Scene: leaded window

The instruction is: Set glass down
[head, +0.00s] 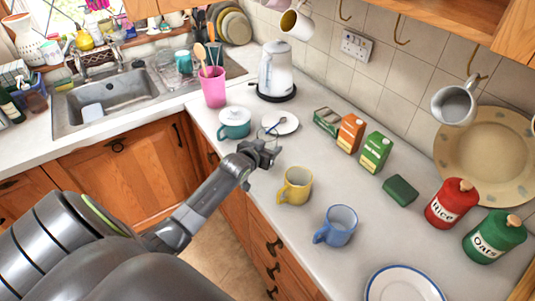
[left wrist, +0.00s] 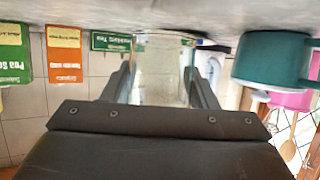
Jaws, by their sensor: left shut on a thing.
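My left gripper (head: 262,151) is over the worktop (head: 228,161), near its front edge, in the head view. It is shut on a clear glass (left wrist: 160,72), which shows between the two fingers in the left wrist view. That view is upside down, with the worktop along the top. The glass's end is close to the worktop; I cannot tell if it touches. In the head view the glass is mostly hidden by the gripper and hard to make out. My right gripper is in neither view.
A lidded teal pot (head: 234,126) and a white saucer (head: 288,124) are just beyond the gripper. A yellow mug (head: 296,186) and a blue mug (head: 337,226) stand to its right. Cartons (head: 351,133) line the wall. Some worktop between saucer and yellow mug is clear.

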